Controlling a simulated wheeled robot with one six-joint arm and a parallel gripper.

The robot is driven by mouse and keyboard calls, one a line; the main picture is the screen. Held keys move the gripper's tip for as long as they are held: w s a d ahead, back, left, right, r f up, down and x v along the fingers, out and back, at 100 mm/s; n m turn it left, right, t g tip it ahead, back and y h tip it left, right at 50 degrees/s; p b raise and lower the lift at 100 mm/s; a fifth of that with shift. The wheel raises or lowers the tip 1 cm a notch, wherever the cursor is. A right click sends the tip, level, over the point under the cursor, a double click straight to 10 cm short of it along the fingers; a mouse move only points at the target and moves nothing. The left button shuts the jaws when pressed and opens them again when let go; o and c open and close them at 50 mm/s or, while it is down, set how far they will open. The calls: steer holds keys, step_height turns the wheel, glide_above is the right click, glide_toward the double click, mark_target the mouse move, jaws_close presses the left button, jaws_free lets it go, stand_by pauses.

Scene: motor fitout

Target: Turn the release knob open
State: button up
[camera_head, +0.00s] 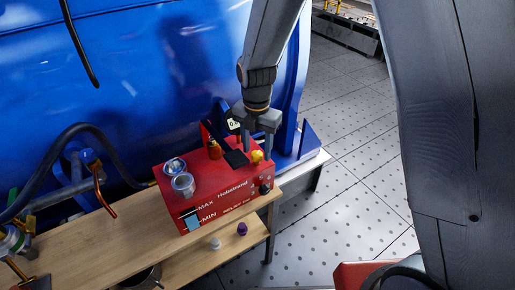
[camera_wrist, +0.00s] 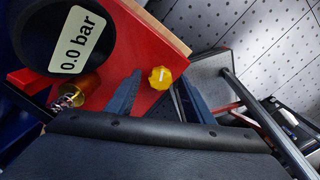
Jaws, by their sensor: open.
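A small yellow knob (camera_head: 257,156) sits on the top of the red box (camera_head: 214,200), near its right end. My gripper (camera_head: 258,148) points down over that end of the box, with its fingers around or just above the knob. In the wrist view the yellow knob (camera_wrist: 160,78), with a pale mark on it, shows between the tips of my two open fingers (camera_wrist: 159,82). Gaps show on both sides, so the fingers appear apart from it. A round dark gauge with a label reading 0.0 bar (camera_wrist: 77,39) stands beside the knob.
Two metal cups (camera_head: 182,184) and an amber-coloured fitting (camera_head: 214,149) are on the box's top. The box stands on a wooden bench (camera_head: 120,238). A large blue body (camera_head: 150,60) rises behind. Open tiled floor (camera_head: 345,170) lies to the right.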

mark_target(257, 153)
step_height(257, 153, up, 7)
steer(key=shift+r+b, duration=0.2)
steer(key=shift+b, duration=0.65)
steer(key=s+d+m, duration=0.6)
steer(key=d+m, duration=0.3)
steer(key=m, duration=0.6)
steer(key=s+d+m+t, duration=0.1)
steer(key=s+d+m, duration=0.6)
steer(key=m, duration=0.8)
steer(key=d+r, duration=0.1)
steer(key=d, duration=0.2)
steer(key=shift+s, duration=0.2)
